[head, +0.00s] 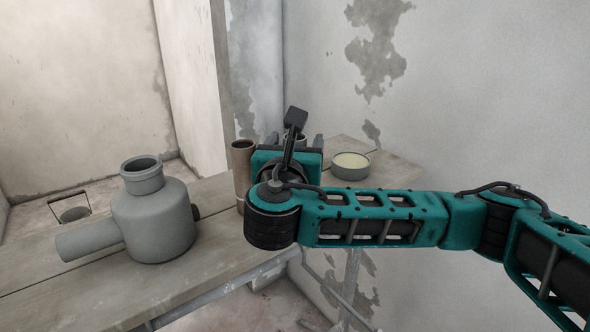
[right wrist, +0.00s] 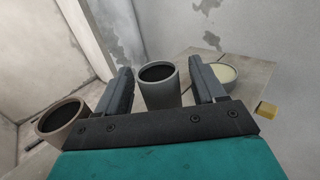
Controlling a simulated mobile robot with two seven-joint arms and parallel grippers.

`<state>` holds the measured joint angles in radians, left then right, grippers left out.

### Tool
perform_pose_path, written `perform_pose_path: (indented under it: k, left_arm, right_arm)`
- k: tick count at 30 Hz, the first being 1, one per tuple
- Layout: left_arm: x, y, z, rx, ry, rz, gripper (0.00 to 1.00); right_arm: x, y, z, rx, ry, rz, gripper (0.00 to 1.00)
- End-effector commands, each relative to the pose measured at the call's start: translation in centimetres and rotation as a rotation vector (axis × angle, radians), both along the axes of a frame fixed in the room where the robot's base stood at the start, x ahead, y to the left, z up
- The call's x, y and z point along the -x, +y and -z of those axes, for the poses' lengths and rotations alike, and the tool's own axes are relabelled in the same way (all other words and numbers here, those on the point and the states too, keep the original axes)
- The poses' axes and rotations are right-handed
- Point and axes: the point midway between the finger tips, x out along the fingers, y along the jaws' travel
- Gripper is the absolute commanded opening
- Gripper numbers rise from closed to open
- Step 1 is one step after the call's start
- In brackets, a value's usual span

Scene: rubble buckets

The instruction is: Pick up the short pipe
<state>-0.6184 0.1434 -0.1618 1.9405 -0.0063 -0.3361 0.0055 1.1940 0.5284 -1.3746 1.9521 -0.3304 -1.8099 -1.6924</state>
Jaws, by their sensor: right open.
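A short grey pipe (right wrist: 160,88) stands upright on the boards, its dark open mouth facing up. In the right wrist view it stands between the two fingers of my right gripper (right wrist: 161,72), which is open with a gap on each side of it. In the head view my right gripper (head: 296,142) reaches over the far part of the table and hides most of the grey pipe (head: 302,138). My left gripper is not in view.
A brown pipe (head: 241,168) stands upright just left of my gripper. A round tin with pale contents (head: 350,169) is to the right. A large grey pipe fitting (head: 155,222) stands nearer on the wooden table (head: 95,295). A yellow block (right wrist: 267,109) lies at right.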

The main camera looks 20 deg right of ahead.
Motion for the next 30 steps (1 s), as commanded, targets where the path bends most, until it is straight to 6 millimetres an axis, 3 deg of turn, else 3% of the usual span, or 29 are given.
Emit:
perform_pose_path:
  k: [3, 20, 30]
  left_arm:
    - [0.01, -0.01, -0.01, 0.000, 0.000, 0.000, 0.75]
    - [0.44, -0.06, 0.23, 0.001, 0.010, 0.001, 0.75]
    - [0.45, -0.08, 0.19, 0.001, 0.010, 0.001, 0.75]
  right_arm:
    - [0.03, 0.01, 0.00, 0.000, 0.000, 0.000, 0.67]
    - [0.06, 0.05, 0.01, 0.000, 0.000, 0.000, 0.14]
    - [0.06, 0.06, -0.41, 0.000, -0.001, 0.000, 0.13]
